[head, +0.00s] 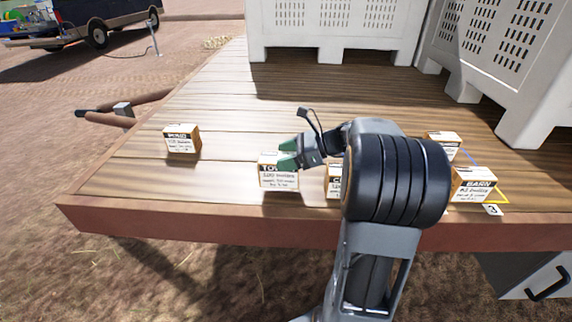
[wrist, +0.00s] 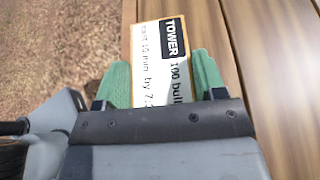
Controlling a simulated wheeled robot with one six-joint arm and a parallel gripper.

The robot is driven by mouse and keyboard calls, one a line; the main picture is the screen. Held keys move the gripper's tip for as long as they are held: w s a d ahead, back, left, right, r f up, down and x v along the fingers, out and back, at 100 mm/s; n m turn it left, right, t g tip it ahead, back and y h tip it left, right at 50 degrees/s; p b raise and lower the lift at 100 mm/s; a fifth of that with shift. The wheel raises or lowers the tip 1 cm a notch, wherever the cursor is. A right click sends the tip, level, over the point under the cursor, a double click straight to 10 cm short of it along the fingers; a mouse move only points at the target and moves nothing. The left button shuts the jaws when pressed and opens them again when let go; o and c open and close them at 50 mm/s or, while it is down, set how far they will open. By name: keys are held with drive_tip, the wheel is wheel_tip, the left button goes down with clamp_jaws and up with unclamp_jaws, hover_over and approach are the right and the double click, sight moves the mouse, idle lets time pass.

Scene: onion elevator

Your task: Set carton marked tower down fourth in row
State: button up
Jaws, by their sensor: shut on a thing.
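The carton marked TOWER (head: 279,181) is a small white and brown box near the front edge of the wooden deck. In the wrist view its TOWER label (wrist: 160,60) lies between two green fingers. My gripper (head: 288,154) is shut on this carton from above and behind; the wrist view shows the gripper (wrist: 160,85) with a finger on each side. I cannot tell whether the carton touches the deck. A carton (head: 334,182) to its right is partly hidden by my arm. The carton marked BARN (head: 474,187) stands further right, by a yellow outline (head: 497,197) and a tag 3 (head: 493,210).
Another carton (head: 182,140) stands alone at left on the wooden deck (head: 220,110). One more carton (head: 443,139) stands behind BARN. White slatted crates (head: 330,25) and (head: 510,60) stand at the back. My arm hides the deck between the middle carton and BARN.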

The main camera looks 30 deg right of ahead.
drive_tip(key=shift+w+f, duration=0.1)
drive_tip(key=shift+f, duration=1.45)
drive_tip(key=shift+f, duration=0.1)
drive_tip(key=o, duration=1.2)
drive_tip(key=shift+d, duration=0.2)
drive_tip(key=b+v, duration=0.1)
drive_tip(key=v, duration=1)
drive_tip(key=shift+s+d+r, duration=0.2)
drive_tip(key=shift+d+r, duration=0.05)
drive_tip(key=shift+r, duration=0.05)
